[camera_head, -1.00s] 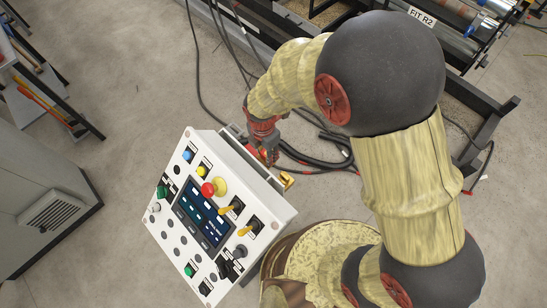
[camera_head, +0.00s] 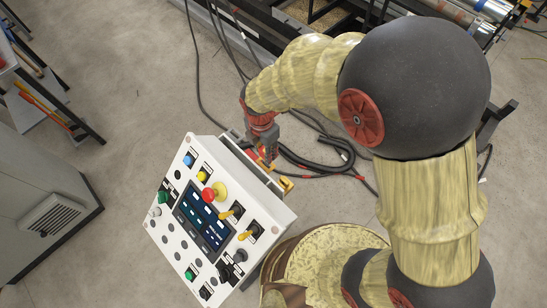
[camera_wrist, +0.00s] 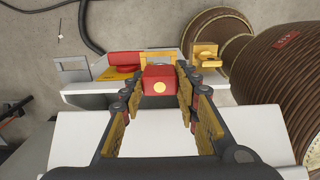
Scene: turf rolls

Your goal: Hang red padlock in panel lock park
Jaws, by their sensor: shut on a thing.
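The red padlock (camera_wrist: 159,84), with a yellow disc on its face, sits between the fingertips of my gripper (camera_wrist: 161,76) in the wrist view. The fingers are shut on it. In the head view my gripper (camera_head: 265,154) points down at the upper right edge of the white control panel (camera_head: 172,222). The lock park is a pale ledge (camera_wrist: 85,87) along that edge, just beyond the fingers in the wrist view. I cannot tell whether the padlock touches it; its shackle is not clear.
On the ledge are a red item (camera_wrist: 124,62) with a yellow base, left of the held padlock, and a yellow padlock-like block (camera_wrist: 206,54) to its right. Black cables (camera_head: 325,160) lie on the floor behind. A grey cabinet (camera_head: 40,205) stands at left.

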